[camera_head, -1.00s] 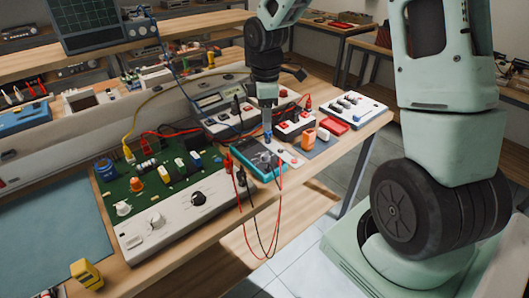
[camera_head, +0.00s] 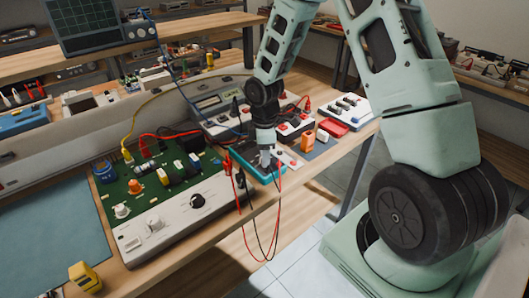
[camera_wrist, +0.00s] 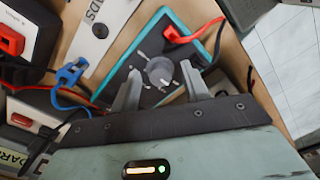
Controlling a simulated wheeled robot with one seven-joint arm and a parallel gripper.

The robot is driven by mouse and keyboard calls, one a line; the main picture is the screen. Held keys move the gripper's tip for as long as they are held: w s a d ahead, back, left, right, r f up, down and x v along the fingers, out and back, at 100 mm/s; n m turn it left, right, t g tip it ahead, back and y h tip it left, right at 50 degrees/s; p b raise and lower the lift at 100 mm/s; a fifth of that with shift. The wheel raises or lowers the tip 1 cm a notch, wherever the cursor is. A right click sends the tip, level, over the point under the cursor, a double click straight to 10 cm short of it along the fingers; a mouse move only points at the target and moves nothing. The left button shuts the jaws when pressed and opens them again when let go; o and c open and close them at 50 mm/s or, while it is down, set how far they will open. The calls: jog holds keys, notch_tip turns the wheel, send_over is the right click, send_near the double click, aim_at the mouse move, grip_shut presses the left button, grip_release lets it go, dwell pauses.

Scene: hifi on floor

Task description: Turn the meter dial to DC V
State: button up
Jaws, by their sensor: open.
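The meter is a teal-edged box with a dark face (camera_head: 250,172) near the front edge of the bench. It also shows in the wrist view (camera_wrist: 187,28). Its round grey dial (camera_wrist: 159,71) sits on the dark face with pale marks around it; the lettering is too small to read. My gripper (camera_head: 264,158) is over the meter, pointing down. In the wrist view its two grey fingers (camera_wrist: 159,84) are apart, one on each side of the dial's near side. I cannot tell whether they touch it. In the head view my gripper hides the dial.
Red and black leads (camera_head: 277,208) hang from the meter over the bench edge. A green circuit board (camera_head: 147,192) with a white control panel (camera_head: 180,212) stands to the left. A blue clip (camera_wrist: 70,73) and a red plug (camera_wrist: 195,33) lie close to my fingers.

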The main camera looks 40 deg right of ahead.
jog(key=c, duration=1)
jog(key=m, duration=0.4)
jog(key=shift+m, duration=2.3)
jog(key=o, duration=1)
jog(key=shift+r, duration=0.15)
